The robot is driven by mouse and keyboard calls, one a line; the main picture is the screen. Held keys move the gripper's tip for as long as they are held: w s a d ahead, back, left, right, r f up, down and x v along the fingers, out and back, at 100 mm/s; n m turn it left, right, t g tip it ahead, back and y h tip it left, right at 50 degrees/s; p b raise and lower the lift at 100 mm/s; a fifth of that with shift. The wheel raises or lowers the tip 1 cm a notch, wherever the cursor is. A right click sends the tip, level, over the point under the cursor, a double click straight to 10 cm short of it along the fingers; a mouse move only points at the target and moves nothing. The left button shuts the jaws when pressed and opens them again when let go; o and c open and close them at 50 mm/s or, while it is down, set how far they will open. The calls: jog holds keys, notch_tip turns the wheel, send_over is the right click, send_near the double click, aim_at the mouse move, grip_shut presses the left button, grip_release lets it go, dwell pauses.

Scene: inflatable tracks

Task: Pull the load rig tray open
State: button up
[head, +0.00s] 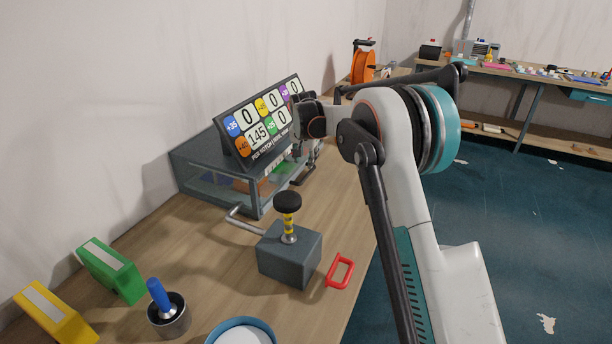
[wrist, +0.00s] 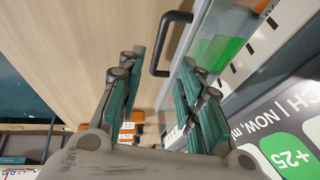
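The load rig (head: 215,190) is a grey box with clear sides against the wall, with a score panel (head: 262,122) on top. In the wrist view, a black bar handle (wrist: 168,45) stands out from the rig's tray front (wrist: 200,38). A green piece (wrist: 225,50) shows behind it. My gripper (wrist: 160,70) is open, its two fingers apart, with the handle just beyond and between the tips. I see no clear contact. In the head view my gripper (head: 301,165) is at the rig's right end, and the arm partly hides that end.
A grey block with a black-knobbed post (head: 290,255) and a red handle (head: 340,270) are in front of the rig. The table (head: 345,215) is bare beside the red handle.

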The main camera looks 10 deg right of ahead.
aim_at(306, 176)
jog(key=b+x, duration=0.3)
jog(key=x, duration=0.8)
jog(key=shift+f, duration=0.1)
grip_shut()
